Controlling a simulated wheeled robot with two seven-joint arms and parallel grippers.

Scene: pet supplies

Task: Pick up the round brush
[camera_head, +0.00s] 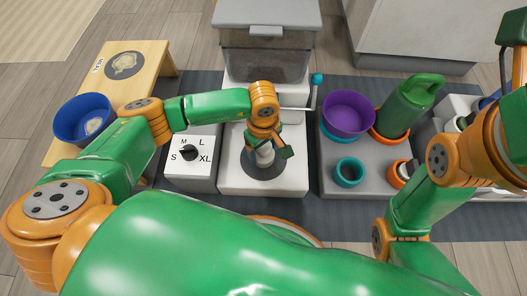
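My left gripper (266,151) points down over a dark round pad (262,171) on the white stand (292,178) in the middle. Its fingers look spread apart. A small pale shape shows between or under them; I cannot tell what it is or whether the fingers touch it. I cannot make out the round brush with certainty; my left arm covers part of the stand. My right arm is at the right side, and its gripper is not clearly in view.
A clear-walled bin (264,58) stands behind, beside a lever with a blue knob (317,80). A size dial (189,153) is left of the stand. A purple bowl (348,113), green bottle (408,105) and teal cup (349,171) stand right. A blue bowl (82,122) stands left.

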